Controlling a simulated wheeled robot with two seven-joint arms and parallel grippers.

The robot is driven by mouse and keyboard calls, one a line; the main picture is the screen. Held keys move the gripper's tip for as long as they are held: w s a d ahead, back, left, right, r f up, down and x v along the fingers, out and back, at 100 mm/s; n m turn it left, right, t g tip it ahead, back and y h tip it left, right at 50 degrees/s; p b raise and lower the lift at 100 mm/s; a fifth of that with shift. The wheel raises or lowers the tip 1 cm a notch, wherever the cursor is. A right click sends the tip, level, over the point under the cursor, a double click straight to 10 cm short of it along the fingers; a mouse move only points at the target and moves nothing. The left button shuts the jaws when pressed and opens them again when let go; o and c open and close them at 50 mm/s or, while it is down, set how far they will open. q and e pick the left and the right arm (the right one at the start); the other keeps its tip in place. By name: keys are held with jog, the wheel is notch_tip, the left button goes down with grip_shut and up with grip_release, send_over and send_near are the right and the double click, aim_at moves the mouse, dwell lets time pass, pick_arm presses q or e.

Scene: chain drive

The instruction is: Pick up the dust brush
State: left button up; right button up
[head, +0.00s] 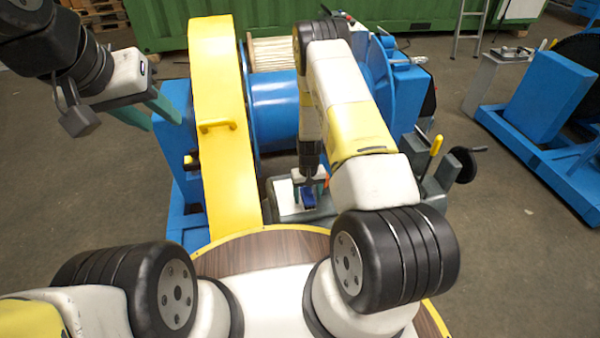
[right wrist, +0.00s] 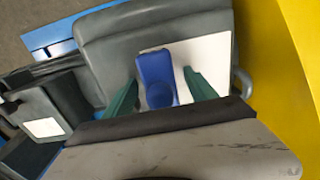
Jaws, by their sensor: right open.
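The dust brush, seen as a small blue object (right wrist: 158,78), lies over a white patch on a grey surface in the right wrist view. It also shows in the head view (head: 308,198), partly hidden by my right arm. My right gripper (right wrist: 162,86) is open, with one green finger on each side of the blue object and a gap at both sides. In the head view my right gripper (head: 309,184) points down at it. My left gripper (head: 165,122) is open and empty at the upper left, beside the yellow guard.
A tall yellow guard (head: 225,130) stands left of the grey bed (head: 290,212), with a blue drum (head: 275,105) behind. A yellow-handled lever (head: 436,146) and a dark handwheel (head: 467,164) are at the right. Open floor (head: 510,240) lies further right.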

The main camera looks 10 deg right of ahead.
aim_at(308, 190)
grip_shut()
dwell(0.3)
jog(key=shift+r, duration=0.5)
jog(key=r, duration=0.1)
jog(key=s+r, duration=0.1)
jog(key=shift+a+r, duration=0.15)
jog(key=shift+r, duration=0.15)
jog(key=s+a+r, duration=0.1)
jog(key=s+a, duration=0.3)
jog(key=s, duration=1)
jog(key=shift+s+r, duration=0.2)
